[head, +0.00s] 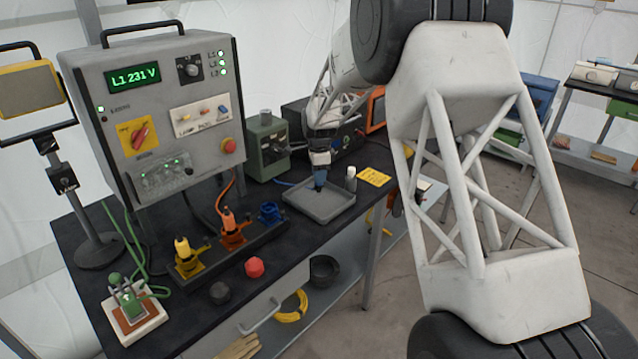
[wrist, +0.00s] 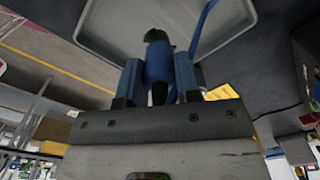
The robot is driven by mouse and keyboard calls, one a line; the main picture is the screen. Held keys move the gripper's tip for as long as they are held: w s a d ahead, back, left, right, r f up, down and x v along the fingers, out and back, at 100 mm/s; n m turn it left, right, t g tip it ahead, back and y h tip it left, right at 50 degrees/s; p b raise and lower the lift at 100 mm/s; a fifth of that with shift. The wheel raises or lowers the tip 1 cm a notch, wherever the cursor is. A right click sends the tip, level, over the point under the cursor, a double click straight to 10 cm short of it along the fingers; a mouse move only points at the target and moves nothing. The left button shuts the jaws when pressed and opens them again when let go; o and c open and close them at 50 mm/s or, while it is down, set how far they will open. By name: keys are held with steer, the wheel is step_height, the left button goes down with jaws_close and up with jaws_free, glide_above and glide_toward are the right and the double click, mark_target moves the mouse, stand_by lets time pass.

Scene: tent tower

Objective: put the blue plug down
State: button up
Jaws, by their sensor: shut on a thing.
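The blue plug (head: 320,179) is in my gripper, over the grey tray (head: 336,212) on the black bench. In the wrist view the blue plug (wrist: 158,62) sits between the two blue-grey fingers of my gripper (wrist: 159,78), which are shut on it. Its dark end points at the tray (wrist: 105,40). A blue cable (wrist: 204,27) runs beside it. I cannot tell whether the plug touches the tray floor. In the head view my gripper (head: 320,166) points down, and its fingers are small there.
A white bottle (head: 351,180) and a yellow card (head: 374,177) are right of the tray. A blue socket (head: 270,213) and the orange plug (head: 231,223) are left of it. The control box (head: 165,110) stands behind. The tray looks otherwise empty.

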stand_by(0.3)
steer(key=shift+f, duration=1.75)
steer(key=shift+f, duration=0.1)
steer(key=o, duration=0.9)
step_height(320, 180, up, 12)
steer(key=shift+r, duration=0.15)
